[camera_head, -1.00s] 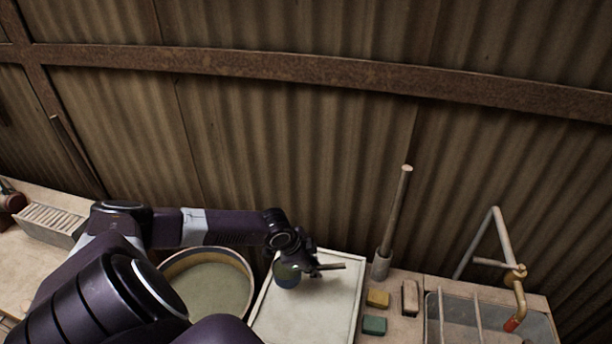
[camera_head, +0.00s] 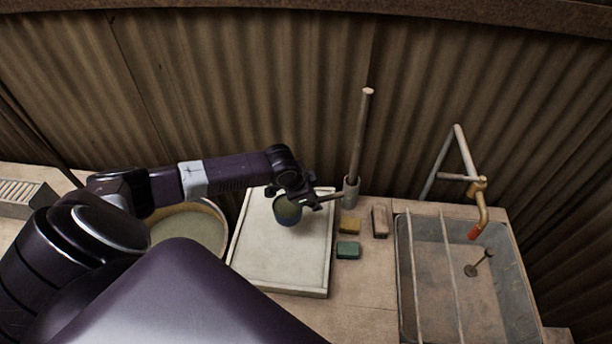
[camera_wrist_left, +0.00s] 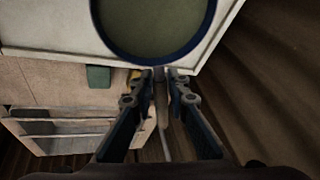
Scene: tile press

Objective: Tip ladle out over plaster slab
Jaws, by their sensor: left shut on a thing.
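The ladle (camera_head: 287,211) is a blue-rimmed round cup with a stick handle. My left gripper (camera_head: 312,199) is shut on the handle, which runs between the fingers in the left wrist view (camera_wrist_left: 161,88). The cup appears over the far part of the pale plaster slab (camera_head: 275,262) in the head view. In the wrist view the cup (camera_wrist_left: 98,38) shows its round mouth with grey-green slip inside, and looks about level. Its exact height above the slab is hard to tell. The right gripper is not in view.
A round tub of grey-green slip (camera_head: 190,232) stands left of the slab, partly hidden by my arm. Right of the slab lie a yellow block (camera_head: 349,226), a green block (camera_head: 348,250) and a tan block (camera_head: 380,222). A sink (camera_head: 512,285) with a tap (camera_head: 481,205) is farther right.

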